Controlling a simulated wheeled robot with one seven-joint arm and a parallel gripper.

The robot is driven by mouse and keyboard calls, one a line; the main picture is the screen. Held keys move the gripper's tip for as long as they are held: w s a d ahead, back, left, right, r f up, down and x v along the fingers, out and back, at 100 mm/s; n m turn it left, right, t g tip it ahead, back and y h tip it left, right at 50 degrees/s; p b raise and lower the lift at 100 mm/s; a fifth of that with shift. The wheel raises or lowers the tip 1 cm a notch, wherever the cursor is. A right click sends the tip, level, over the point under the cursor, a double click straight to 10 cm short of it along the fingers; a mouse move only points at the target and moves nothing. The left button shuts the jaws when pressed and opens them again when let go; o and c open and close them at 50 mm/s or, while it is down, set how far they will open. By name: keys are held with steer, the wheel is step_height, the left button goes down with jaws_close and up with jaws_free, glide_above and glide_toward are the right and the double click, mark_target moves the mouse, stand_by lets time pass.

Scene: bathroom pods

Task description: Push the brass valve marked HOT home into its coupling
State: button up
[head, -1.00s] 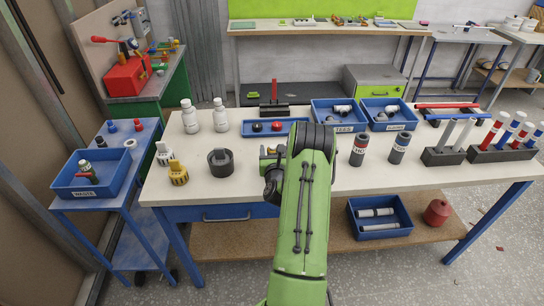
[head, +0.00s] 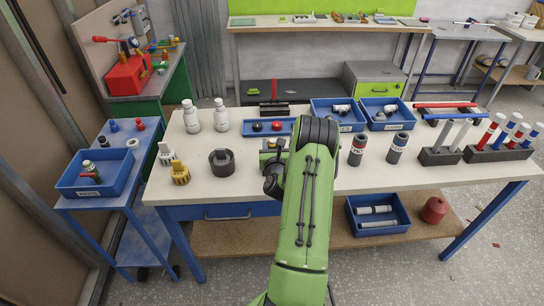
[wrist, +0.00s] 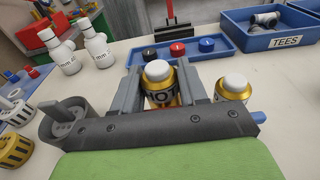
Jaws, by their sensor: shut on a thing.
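In the wrist view, my gripper (wrist: 160,88) is shut on a brass valve (wrist: 158,72) with a white top, one finger on each side. In the head view, my arm mostly hides the gripper and held valve.
A dark round cup (head: 221,163) and a yellow fitting (head: 180,173) stand to the left. Behind are a blue tray (head: 250,134) with red and dark knobs, and the TEES bin (wrist: 258,40). White bottles (head: 191,117) stand at the back left.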

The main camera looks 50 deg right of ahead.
steer(key=shift+r+p, duration=1.8)
steer(key=shift+r, duration=0.25)
steer(key=shift+w+a, duration=0.1)
